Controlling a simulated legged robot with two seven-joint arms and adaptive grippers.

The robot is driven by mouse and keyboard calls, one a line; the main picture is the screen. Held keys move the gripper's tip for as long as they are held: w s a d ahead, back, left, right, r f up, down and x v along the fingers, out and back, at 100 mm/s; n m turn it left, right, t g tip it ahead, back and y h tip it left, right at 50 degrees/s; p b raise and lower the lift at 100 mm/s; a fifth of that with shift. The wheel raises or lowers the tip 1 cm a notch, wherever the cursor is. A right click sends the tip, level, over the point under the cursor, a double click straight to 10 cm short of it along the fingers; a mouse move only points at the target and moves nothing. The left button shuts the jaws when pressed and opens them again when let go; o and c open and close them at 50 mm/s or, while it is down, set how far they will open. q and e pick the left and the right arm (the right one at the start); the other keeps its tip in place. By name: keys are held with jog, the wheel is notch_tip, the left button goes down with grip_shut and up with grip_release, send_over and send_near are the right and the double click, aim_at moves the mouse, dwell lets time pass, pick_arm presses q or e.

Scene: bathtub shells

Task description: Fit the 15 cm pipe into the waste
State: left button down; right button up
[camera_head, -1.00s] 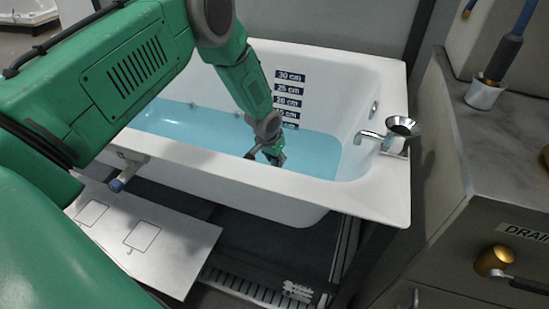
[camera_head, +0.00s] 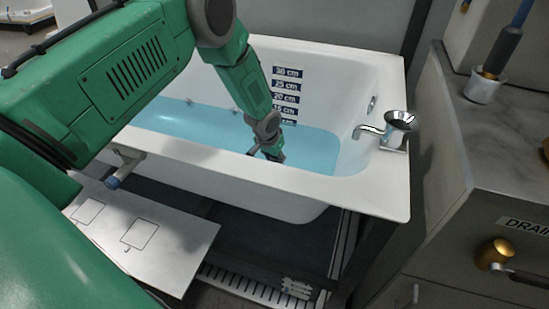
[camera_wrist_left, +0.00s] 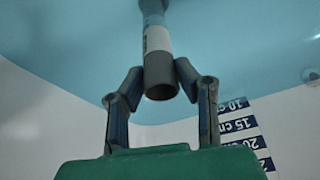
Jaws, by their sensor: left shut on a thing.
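My left gripper (camera_head: 274,154) reaches down into the white bathtub (camera_head: 240,184), at the blue water near its tap end. In the left wrist view the left gripper (camera_wrist_left: 159,72) is shut on a grey pipe (camera_wrist_left: 161,82) with a white label band. The open end of the pipe faces the wrist camera, and its far end runs up to the top edge of the picture. The waste cannot be made out, so I cannot tell whether the pipe touches it. In the head view the pipe is hidden by the gripper and water. My right gripper is not in view.
Depth labels (camera_head: 286,99) mark the tub's inner wall. A chrome tap (camera_head: 398,123) sits on the right rim. A white board (camera_head: 150,238) with outlined squares lies in front of the tub. A grey cabinet (camera_head: 470,215) with a brass knob stands at the right.

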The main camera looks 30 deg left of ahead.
pick_arm(q)
jog(key=shift+d+f, duration=0.2)
jog(key=shift+f, duration=0.2)
jog(key=shift+a+f+b, duration=0.1)
jog(key=shift+f+b, duration=0.35)
jog(key=shift+b, duration=0.1)
jog(key=shift+f+b, duration=0.45)
jog(key=shift+f, duration=0.4)
jog(key=c, duration=1.1)
grip_release()
jog(key=shift+c, duration=0.2)
jog(key=shift+r, duration=0.2)
